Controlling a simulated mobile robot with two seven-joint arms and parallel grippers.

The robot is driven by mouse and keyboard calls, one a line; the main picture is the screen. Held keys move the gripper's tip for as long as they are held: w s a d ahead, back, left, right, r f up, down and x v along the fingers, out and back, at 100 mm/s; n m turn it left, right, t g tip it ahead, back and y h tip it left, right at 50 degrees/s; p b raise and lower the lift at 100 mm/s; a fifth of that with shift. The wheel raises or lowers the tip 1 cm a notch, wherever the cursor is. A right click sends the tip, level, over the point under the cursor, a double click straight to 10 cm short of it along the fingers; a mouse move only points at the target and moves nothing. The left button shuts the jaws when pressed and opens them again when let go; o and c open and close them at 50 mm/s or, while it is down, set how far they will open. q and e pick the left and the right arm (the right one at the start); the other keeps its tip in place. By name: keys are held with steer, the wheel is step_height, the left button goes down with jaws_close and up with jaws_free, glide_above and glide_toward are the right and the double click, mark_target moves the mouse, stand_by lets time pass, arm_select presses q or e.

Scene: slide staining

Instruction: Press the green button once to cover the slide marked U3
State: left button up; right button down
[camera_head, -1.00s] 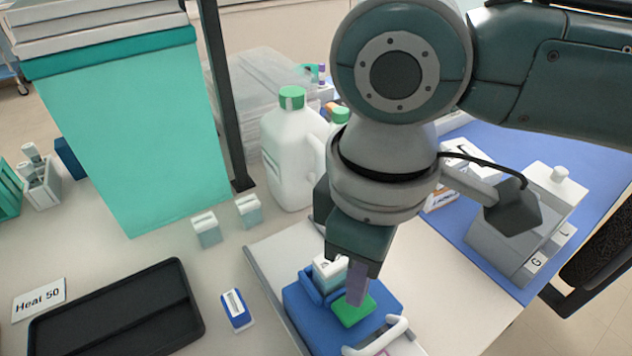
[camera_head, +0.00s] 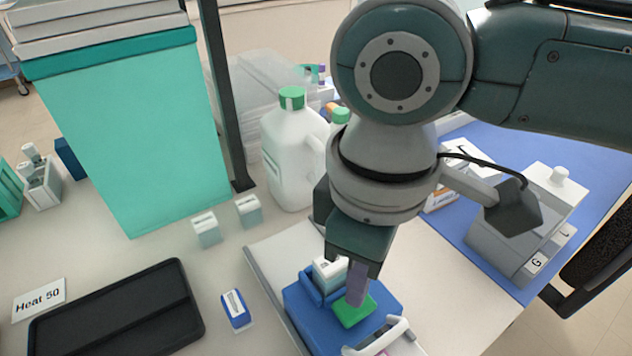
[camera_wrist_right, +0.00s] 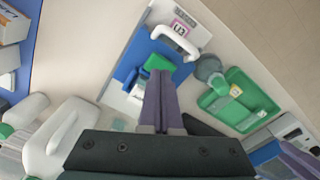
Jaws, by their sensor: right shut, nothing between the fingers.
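The green button (camera_head: 351,313) sits on top of a blue device (camera_head: 318,328) at the lower middle of the head view. It also shows in the right wrist view as a green block (camera_wrist_right: 158,63). My right gripper (camera_head: 356,300) is shut and empty, pointing down with its fingertips at the button; I cannot tell whether they touch it. In the right wrist view the shut fingers (camera_wrist_right: 160,75) end at the button's edge. A slide label marked U3 (camera_wrist_right: 180,27) lies beyond a white handle (camera_wrist_right: 176,42) on the device.
A white jug with a green cap (camera_head: 291,155) stands behind the device. A grey box (camera_head: 520,235) stands at the right on a blue mat. A black tray (camera_head: 115,315) and a small blue-white block (camera_head: 236,309) lie to the left.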

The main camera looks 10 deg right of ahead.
steer(key=shift+f+b, duration=0.65)
steer(key=shift+f, duration=0.55)
stand_by(0.7)
steer(key=shift+r, duration=0.1)
step_height(320, 180, up, 7)
steer(key=p, duration=0.8)
steer(key=shift+p, duration=0.35)
stand_by(0.4)
